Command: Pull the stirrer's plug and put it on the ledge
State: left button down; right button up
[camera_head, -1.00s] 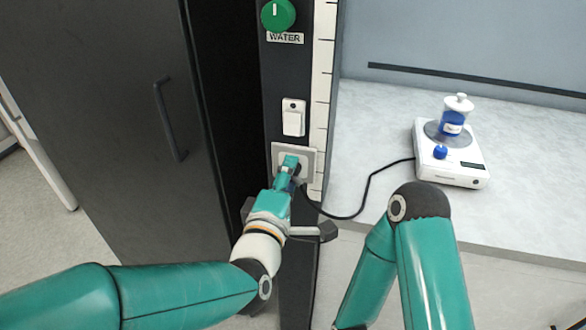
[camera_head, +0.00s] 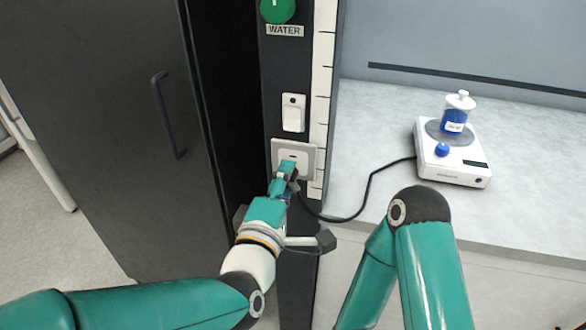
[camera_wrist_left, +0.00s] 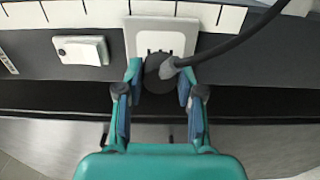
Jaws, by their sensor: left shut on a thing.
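The stirrer (camera_head: 448,165) is a white hotplate with a blue knob, on the grey worktop at the right. Its black cord (camera_head: 368,190) runs left to my left gripper (camera_head: 288,168). The gripper is shut on the round black plug (camera_wrist_left: 158,78), best seen in the left wrist view. The white wall socket (camera_head: 307,160) is just beyond the fingertips, and its dark slots show above the plug in the wrist view. The plug appears drawn out, a short way from the socket face. I cannot tell which surface is the ledge. My right gripper is not in view.
A white switch (camera_head: 293,113) and a green WATER knob (camera_head: 278,8) are above the socket on the dark post. A dark cabinet door (camera_head: 110,120) is left. A bottle of blue liquid (camera_head: 455,118) stands on the stirrer.

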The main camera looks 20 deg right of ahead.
pick_arm(q)
jog(key=shift+b+v, duration=0.95)
jog(key=shift+v, duration=0.8)
jog(key=shift+a, duration=0.1)
